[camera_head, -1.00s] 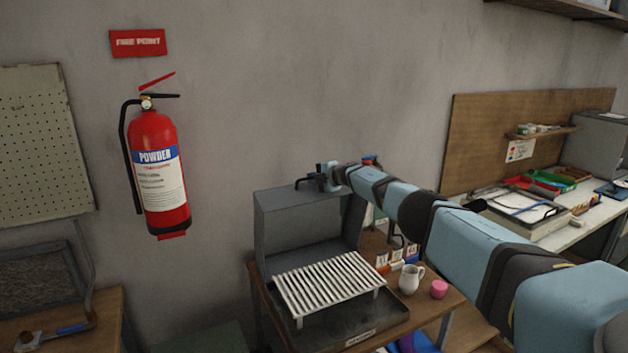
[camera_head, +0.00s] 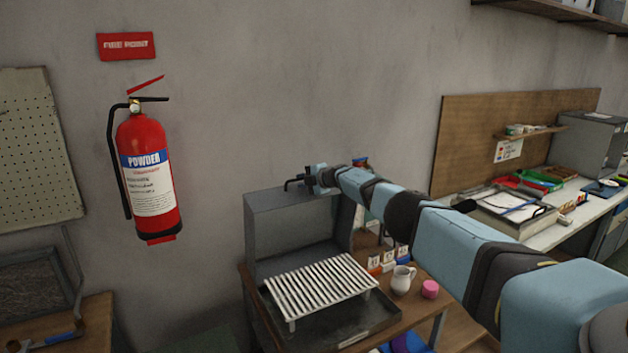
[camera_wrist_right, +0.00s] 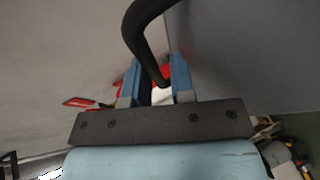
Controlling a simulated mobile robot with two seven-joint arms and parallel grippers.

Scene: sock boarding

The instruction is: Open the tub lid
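The grey lid (camera_head: 292,228) stands upright at the back of the low dark tub (camera_head: 352,334) in the head view, its hollow inner side facing me. A white slatted rack (camera_head: 322,285) stands at the tub. A black bar handle (camera_head: 293,183) is at the lid's top edge. My right gripper (camera_head: 313,180) is at this handle. In the right wrist view its blue fingers (camera_wrist_right: 154,82) are spread apart, and the curved black handle (camera_wrist_right: 140,35) reaches between them with room on one side. My left gripper is out of view.
The tub stands on a wooden table (camera_head: 415,310) with a white jug (camera_head: 402,280) and a pink pot (camera_head: 430,289) to its right. A red fire extinguisher (camera_head: 150,180) hangs on the wall at left. A cluttered workbench (camera_head: 556,235) is at right.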

